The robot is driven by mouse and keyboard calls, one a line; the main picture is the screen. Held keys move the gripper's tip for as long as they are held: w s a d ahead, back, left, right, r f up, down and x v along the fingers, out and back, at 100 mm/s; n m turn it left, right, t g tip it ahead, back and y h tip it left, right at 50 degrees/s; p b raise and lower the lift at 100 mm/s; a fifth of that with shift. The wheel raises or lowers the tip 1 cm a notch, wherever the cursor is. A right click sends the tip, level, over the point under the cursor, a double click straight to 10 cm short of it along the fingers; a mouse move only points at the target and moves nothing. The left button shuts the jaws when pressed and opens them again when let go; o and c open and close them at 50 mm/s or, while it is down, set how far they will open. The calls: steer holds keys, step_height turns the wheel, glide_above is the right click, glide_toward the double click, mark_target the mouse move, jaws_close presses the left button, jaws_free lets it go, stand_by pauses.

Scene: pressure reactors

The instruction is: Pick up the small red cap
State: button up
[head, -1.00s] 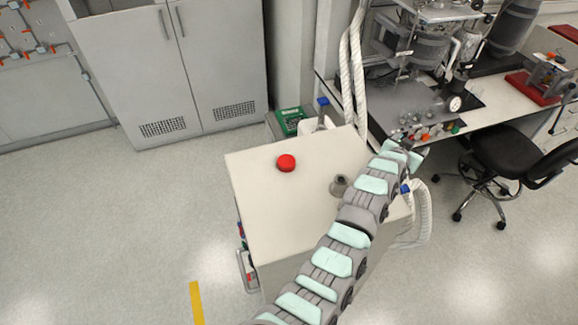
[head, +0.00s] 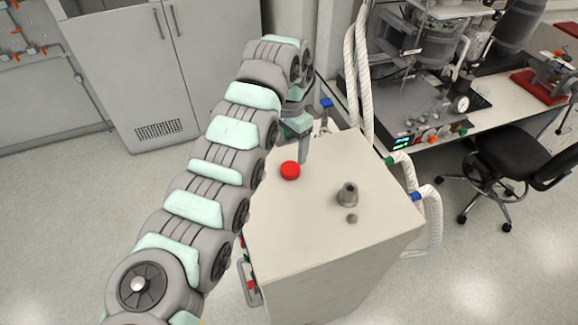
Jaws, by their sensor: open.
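The small red cap (head: 290,171) is a short round red disc on the white top of the cabinet (head: 300,232), near its upper left part. My arm comes in from the lower left, bends over at the top and points down. My gripper (head: 302,158) is just behind and to the right of the cap in the picture, with a grey finger close to it. The gripper is open and holds nothing that I can see. I cannot tell whether the finger touches the cap or how high it is. Part of the gripper is hidden by my arm.
A grey metal fitting (head: 348,194) stands on the cabinet top, with a small grey piece (head: 351,219) in front. White hoses (head: 428,215) hang on the right side. A bench with reactor equipment and a black chair (head: 505,158) are at the right.

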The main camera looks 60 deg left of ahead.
mark_target(290, 168)
step_height(290, 168, down, 8)
steer(key=shift+f+p, duration=0.2)
steer(key=shift+p, duration=1)
steer(key=c, duration=1.3)
steer(key=shift+r, duration=0.15)
steer(key=shift+c, duration=0.2)
